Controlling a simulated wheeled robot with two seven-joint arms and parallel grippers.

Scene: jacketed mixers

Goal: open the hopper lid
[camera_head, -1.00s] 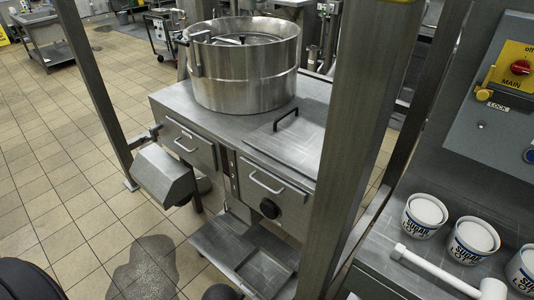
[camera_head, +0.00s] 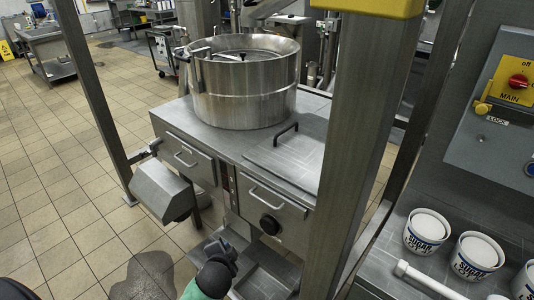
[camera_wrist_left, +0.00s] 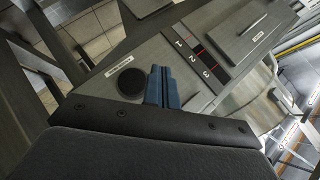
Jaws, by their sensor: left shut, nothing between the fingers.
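The hopper lid (camera_head: 290,165) looks to be the flat grey metal panel on the right of the mixer's top, with a black bar handle (camera_head: 285,133). It lies flat and closed. My left gripper (camera_head: 217,248) is low in front of the cabinet, below the drawer fronts and well short of the lid. Its blue fingers (camera_wrist_left: 163,88) are shut and empty in the left wrist view, in front of a panel with a black round knob (camera_wrist_left: 131,83). The lid cannot be made out in that view. My right gripper is not in view.
A round steel kettle (camera_head: 245,95) stands beside the lid. A thick steel post (camera_head: 360,140) rises at the lid's right. Sugar tubs (camera_head: 427,230) and a white-handled tool (camera_head: 430,280) sit on the right counter. A motor housing (camera_head: 165,190) juts out left.

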